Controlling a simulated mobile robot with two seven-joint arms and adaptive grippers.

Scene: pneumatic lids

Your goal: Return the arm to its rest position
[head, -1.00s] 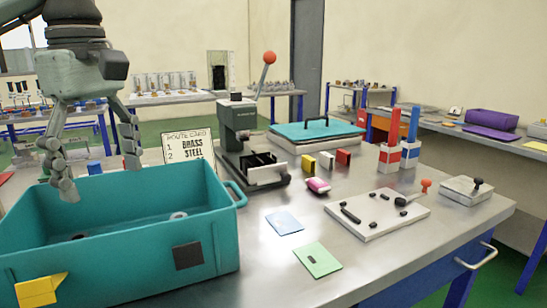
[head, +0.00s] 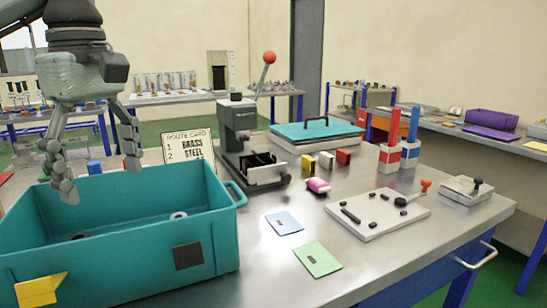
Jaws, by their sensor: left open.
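My left gripper (head: 101,180) hangs at the upper left, fingers pointing down and spread apart with nothing between them. It is above the teal open bin (head: 120,258), near its back wall. Small round parts, one of them a pale ring (head: 178,215), lie inside the bin. My right gripper does not show.
On the bench stand a route card (head: 188,147), a lever press (head: 245,140), a teal lid with a handle (head: 315,129), red and blue towers (head: 400,150) and a white plate with black pieces (head: 375,214). Blue (head: 284,223) and green (head: 317,260) cards lie in front.

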